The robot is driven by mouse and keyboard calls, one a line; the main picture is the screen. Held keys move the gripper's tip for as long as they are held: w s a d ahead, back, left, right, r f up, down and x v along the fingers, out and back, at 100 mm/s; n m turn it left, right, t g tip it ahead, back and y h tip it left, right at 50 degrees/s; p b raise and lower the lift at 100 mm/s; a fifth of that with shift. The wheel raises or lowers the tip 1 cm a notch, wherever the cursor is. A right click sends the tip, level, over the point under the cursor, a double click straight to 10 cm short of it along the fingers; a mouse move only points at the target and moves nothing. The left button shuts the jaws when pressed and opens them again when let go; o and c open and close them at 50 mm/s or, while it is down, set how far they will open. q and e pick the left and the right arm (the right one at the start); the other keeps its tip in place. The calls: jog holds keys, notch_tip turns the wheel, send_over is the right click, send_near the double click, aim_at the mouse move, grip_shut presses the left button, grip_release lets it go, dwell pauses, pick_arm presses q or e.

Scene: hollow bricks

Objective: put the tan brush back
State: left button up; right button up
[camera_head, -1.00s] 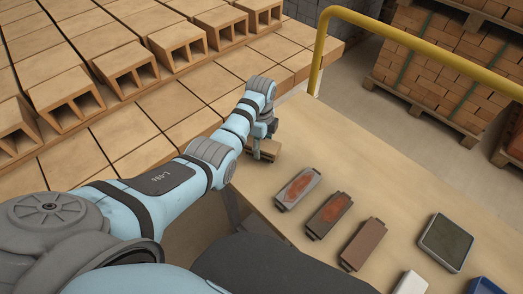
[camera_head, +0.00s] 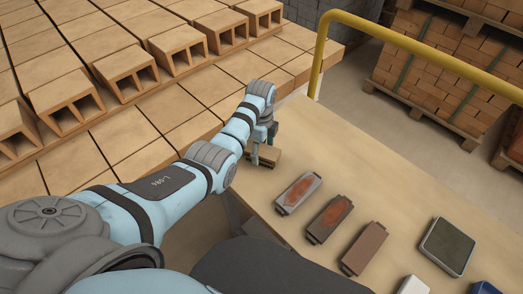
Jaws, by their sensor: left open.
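The tan brush (camera_head: 269,156) appears as a small tan block on the left end of the table, close to the brick stack. My left gripper (camera_head: 260,152) reaches down at the brush with its fingers open. One finger shows at the brush's left side; the arm's wrist hides much of the rest, and I cannot tell whether the fingers touch the brush. My right gripper is not in view.
The table (camera_head: 330,150) also bears a grey block with a rust-red face (camera_head: 298,193), a darker one (camera_head: 330,219), a brown one (camera_head: 364,248) and a dark-topped tray (camera_head: 447,246). A yellow rail (camera_head: 420,45) runs behind. Hollow bricks (camera_head: 127,70) stand at the left.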

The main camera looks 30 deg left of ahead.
aim_at(261, 150)
pick_arm(q)
notch_tip(261, 150, up, 11)
jog(key=p, duration=0.2)
jog(key=shift+f, duration=0.1)
